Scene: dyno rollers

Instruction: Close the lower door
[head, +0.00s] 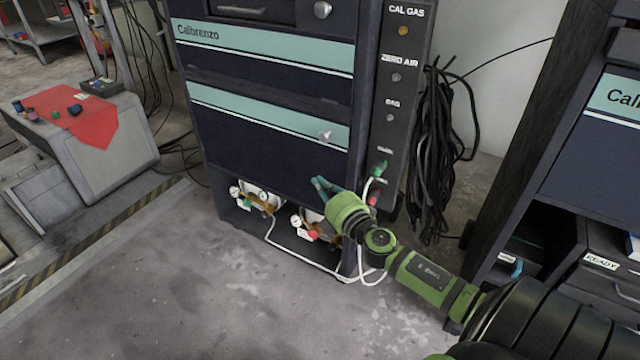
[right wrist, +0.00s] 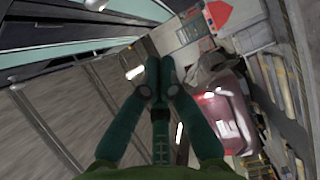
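The lower door (head: 265,140) is a dark blue panel with a teal stripe and a round silver knob (head: 325,135), on the Calbrenzo cabinet in the head view. It looks nearly in line with the cabinet front; I cannot tell whether it is fully shut. My right gripper (head: 320,185) is in front of the cabinet, by the door's lower right corner. In the right wrist view its fingertips (right wrist: 159,75) are together with nothing between them. Whether it touches the door is unclear. My left gripper is not in view.
Below the door is an open bay with gauges (head: 305,225) and white tubing. A dark side panel (head: 395,110) with hoses stands right of the door, with black cables (head: 438,150) beyond. Another cabinet (head: 600,150) is at the right. The floor in front is clear.

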